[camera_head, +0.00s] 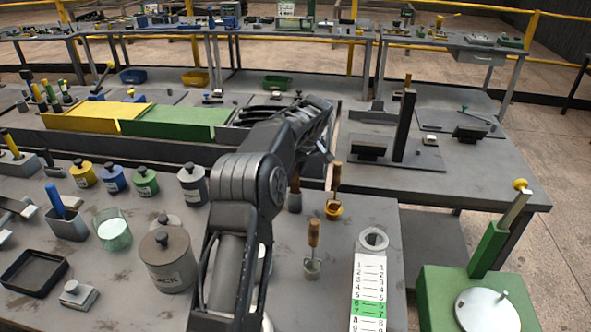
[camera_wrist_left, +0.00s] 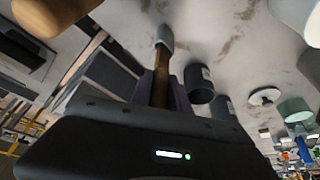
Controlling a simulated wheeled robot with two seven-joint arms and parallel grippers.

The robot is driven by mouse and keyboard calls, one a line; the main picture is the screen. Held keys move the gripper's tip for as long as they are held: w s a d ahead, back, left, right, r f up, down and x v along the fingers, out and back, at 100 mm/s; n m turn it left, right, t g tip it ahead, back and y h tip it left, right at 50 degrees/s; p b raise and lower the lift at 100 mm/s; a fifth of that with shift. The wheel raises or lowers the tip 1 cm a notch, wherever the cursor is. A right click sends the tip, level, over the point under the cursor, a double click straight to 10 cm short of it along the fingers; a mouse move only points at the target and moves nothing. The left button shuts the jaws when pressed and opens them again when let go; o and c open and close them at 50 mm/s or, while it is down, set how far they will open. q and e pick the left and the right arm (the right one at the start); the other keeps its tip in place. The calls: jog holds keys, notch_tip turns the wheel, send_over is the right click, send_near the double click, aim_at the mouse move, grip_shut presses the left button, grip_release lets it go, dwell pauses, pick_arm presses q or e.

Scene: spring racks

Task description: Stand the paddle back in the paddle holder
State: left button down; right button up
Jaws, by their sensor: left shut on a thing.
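My left gripper (camera_head: 312,150) reaches over the middle of the bench; its fingertips are partly hidden by my arm in the head view. In the left wrist view the gripper (camera_wrist_left: 160,92) is shut on a wooden-handled tool, seemingly the paddle (camera_wrist_left: 160,70), with a grey far end pointing away from the jaws. In the head view a wooden handle with a dark lower end, seemingly this paddle (camera_head: 295,192), shows just below the gripper. I cannot tell if it touches the bench.
Wooden-handled tools with a brass cup (camera_head: 333,209) and a grey cup (camera_head: 312,267) stand close by. A numbered card (camera_head: 368,295) lies below the round cup. Lidded pots, a large can (camera_head: 168,262) and a glass beaker (camera_head: 114,232) crowd the left.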

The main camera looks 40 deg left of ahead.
pick_arm(q)
jog(key=shift+f+b, duration=0.4)
jog(key=shift+f, duration=0.15)
jog(key=c, duration=1.2)
grip_release()
jog(key=shift+o, duration=0.2)
jog(key=shift+b+v, duration=0.8)
jog(key=shift+v, duration=3.1)
